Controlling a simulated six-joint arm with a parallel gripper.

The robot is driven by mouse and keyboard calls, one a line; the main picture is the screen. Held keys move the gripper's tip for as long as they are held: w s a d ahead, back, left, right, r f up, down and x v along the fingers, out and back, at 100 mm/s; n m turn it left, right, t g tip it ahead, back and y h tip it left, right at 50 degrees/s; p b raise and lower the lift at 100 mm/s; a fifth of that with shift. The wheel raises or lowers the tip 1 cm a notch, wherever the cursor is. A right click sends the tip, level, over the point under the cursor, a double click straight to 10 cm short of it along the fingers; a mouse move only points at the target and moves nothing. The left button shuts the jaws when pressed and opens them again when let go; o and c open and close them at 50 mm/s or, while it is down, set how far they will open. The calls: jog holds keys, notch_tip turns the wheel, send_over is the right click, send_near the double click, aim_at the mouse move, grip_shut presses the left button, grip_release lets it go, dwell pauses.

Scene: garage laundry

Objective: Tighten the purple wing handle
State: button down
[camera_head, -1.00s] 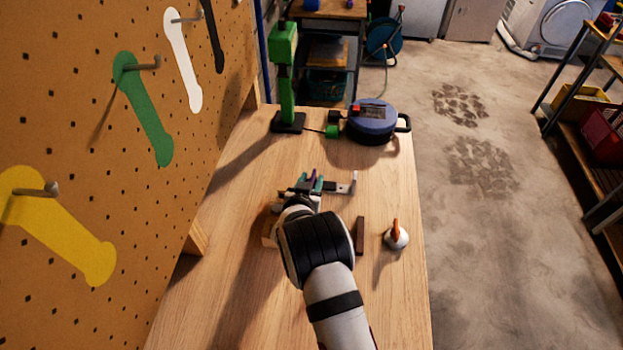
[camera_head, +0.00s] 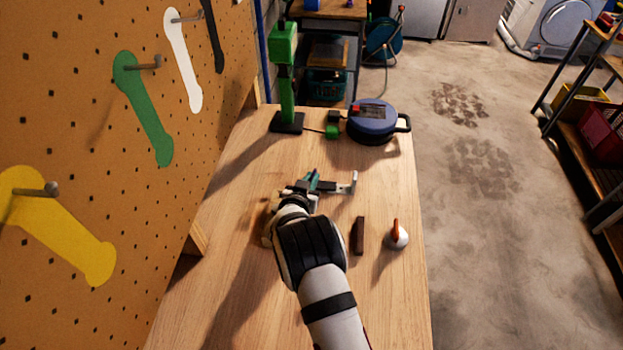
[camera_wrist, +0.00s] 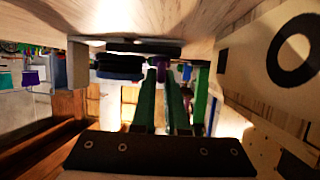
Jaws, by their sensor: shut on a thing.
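The purple wing handle (camera_wrist: 158,70) shows in the wrist view between and behind my green fingertips, under a dark round part. My gripper (camera_wrist: 172,78) is shut on it; the fingers hide part of its wings. In the head view my gripper (camera_head: 313,182) is over the bench at a small clamp-like fixture (camera_head: 343,188), whose light bar end sticks out to the right. The handle itself is hidden there by my wrist and fingers.
On the wooden bench (camera_head: 385,290), a dark brown block (camera_head: 357,236) and a white knob with an orange top (camera_head: 397,236) stand right of my arm. A green stand (camera_head: 285,75) and blue round device (camera_head: 372,120) are at the back. A pegboard (camera_head: 70,130) borders the left.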

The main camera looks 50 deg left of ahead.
jog(key=shift+h, duration=0.3)
jog(key=c, duration=0.9)
grip_release()
jog(key=shift+c, duration=0.2)
jog(key=v, duration=1.5)
jog(key=shift+s+d, duration=0.25)
jog(key=shift+s, duration=0.15)
